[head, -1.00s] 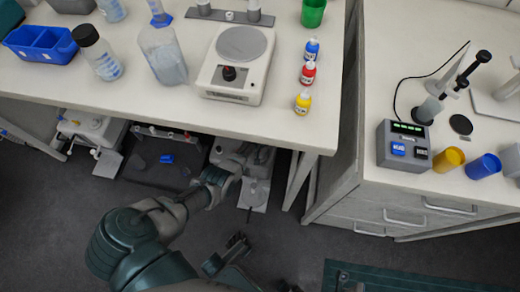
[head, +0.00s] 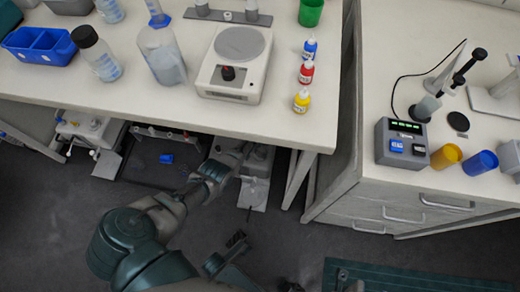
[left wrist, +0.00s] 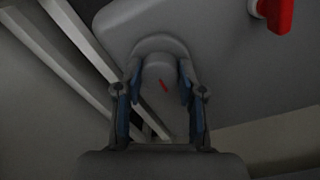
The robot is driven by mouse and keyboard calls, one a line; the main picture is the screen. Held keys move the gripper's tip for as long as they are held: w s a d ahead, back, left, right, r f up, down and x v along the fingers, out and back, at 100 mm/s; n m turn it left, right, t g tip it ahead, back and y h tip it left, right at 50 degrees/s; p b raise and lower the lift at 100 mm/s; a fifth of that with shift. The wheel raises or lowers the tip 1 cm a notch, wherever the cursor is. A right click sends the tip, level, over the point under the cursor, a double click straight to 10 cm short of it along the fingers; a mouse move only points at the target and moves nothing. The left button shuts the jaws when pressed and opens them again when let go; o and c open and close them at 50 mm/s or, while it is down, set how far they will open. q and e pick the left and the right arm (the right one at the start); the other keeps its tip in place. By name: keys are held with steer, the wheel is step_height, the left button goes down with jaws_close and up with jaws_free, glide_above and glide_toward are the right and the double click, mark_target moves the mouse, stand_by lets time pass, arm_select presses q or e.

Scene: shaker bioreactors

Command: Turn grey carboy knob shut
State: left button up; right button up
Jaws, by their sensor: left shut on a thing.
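In the left wrist view, the grey knob (left wrist: 158,72) is a rounded stub with a short slanted red mark on its face. It sticks out from a grey body (left wrist: 225,75), which looks like the carboy's. My left gripper (left wrist: 160,88) has one blue-padded finger on each side of the knob and is shut on it. In the head view, my left arm reaches under the bench to a grey carboy (head: 257,163). The bench edge and my arm hide the knob and fingertips there. A dark part low in the head view may be my right gripper (head: 226,252); its jaw state is unclear.
The white bench top (head: 130,115) overhangs the carboy, with a bench leg (head: 298,180) to its right. A red handle (left wrist: 277,12) sits at upper right in the left wrist view. Another grey container (head: 90,127) stands under the bench at left.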

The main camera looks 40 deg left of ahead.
arm_select(q)
steer(key=shift+w, duration=0.15)
steer(key=o, duration=0.8)
steer(key=shift+c, duration=0.2)
steer(key=o, duration=0.4)
steer(key=shift+r, duration=0.1)
steer(key=r, duration=1.1)
steer(key=shift+a+r, duration=0.25)
